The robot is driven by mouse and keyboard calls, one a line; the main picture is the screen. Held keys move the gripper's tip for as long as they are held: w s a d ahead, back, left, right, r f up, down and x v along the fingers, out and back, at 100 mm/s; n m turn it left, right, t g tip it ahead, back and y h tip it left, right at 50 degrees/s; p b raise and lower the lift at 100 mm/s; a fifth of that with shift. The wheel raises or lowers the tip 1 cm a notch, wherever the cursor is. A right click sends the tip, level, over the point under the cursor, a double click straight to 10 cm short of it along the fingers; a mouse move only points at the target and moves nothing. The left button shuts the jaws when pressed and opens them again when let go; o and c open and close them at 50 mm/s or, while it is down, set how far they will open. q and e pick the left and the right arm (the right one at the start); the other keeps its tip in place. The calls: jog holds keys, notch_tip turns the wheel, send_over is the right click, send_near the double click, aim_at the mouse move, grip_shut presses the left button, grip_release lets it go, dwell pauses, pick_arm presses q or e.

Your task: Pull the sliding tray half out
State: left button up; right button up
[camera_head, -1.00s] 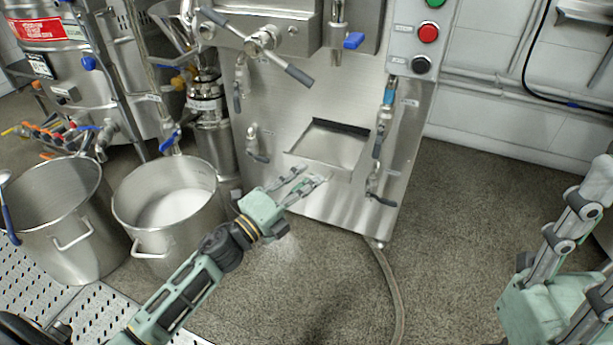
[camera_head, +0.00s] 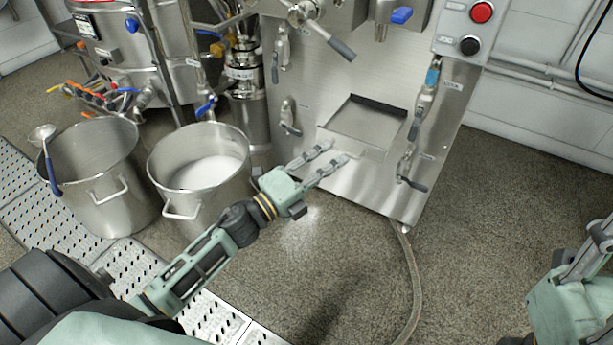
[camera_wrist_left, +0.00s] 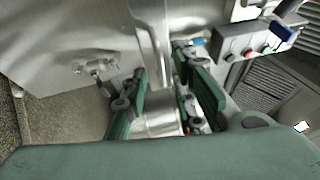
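The sliding tray (camera_head: 368,122) is a shallow metal tray in the lower front panel of the steel machine (camera_head: 330,90). Its flat front lip faces me. My left gripper (camera_head: 339,151) is at the left part of this lip, with its two fingers spread apart. In the left wrist view, the gripper (camera_wrist_left: 165,100) also shows its fingers apart, with a bright metal surface between them. I cannot tell whether a finger touches the tray. My right gripper (camera_head: 560,300) is at the right edge, partly cut off, away from the tray; its fingertips are unclear.
Two steel pots, one with white contents (camera_head: 205,172) and one with a ladle (camera_head: 95,165), stand left of my left forearm. Valve handles (camera_head: 410,175) flank the tray. A hose (camera_head: 412,270) runs along the floor, which is otherwise clear before the machine.

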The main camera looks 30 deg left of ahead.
pick_arm(q)
jog(key=v, duration=0.9)
